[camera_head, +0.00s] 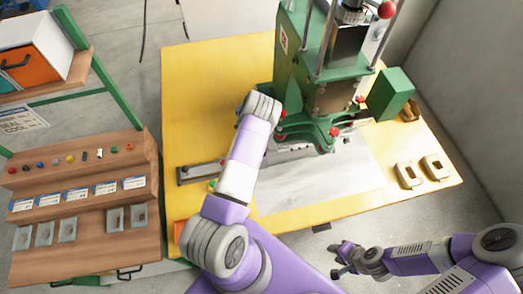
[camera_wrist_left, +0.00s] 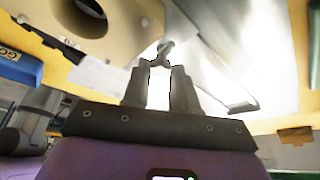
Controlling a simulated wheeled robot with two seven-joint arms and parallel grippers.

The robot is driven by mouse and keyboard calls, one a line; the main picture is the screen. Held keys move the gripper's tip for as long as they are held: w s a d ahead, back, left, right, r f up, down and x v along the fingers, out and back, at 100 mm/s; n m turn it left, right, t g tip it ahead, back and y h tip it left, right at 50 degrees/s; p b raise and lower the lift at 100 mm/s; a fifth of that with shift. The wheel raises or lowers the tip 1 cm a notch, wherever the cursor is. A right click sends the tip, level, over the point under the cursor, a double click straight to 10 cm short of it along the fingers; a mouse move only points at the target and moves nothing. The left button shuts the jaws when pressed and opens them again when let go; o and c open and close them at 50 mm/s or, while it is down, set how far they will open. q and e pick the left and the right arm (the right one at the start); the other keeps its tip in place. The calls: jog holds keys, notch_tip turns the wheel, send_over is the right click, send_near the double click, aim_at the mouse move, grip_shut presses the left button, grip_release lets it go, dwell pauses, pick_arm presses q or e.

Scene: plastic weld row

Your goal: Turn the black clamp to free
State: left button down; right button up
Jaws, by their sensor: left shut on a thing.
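My left gripper (camera_wrist_left: 160,85) is shut on a small dark grey piece (camera_wrist_left: 165,47) between its fingertips. That piece may be part of the black clamp, but the view is too blurred to be sure. In the head view my left arm reaches up to the green press, and its wrist hides the left gripper and what it holds. I cannot pick out the black clamp there. My right gripper (camera_head: 341,261) is apart from everything, low in front of the yellow table, with its fingers seemingly open and empty.
The green press (camera_head: 292,75) with red knobs stands on the yellow table (camera_head: 195,75). A metal rail (camera_head: 200,172) lies left of my left arm. Two beige parts (camera_head: 408,176) lie at the right. A wooden rack (camera_head: 75,245) stands at the left.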

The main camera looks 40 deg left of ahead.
pick_arm(q)
jog(key=shift+w+m+g, duration=0.1)
jog(key=shift+m+g, duration=0.3)
jog(key=shift+m, duration=0.7)
jog(key=c, duration=0.9)
grip_release()
jog(key=shift+a, duration=0.1)
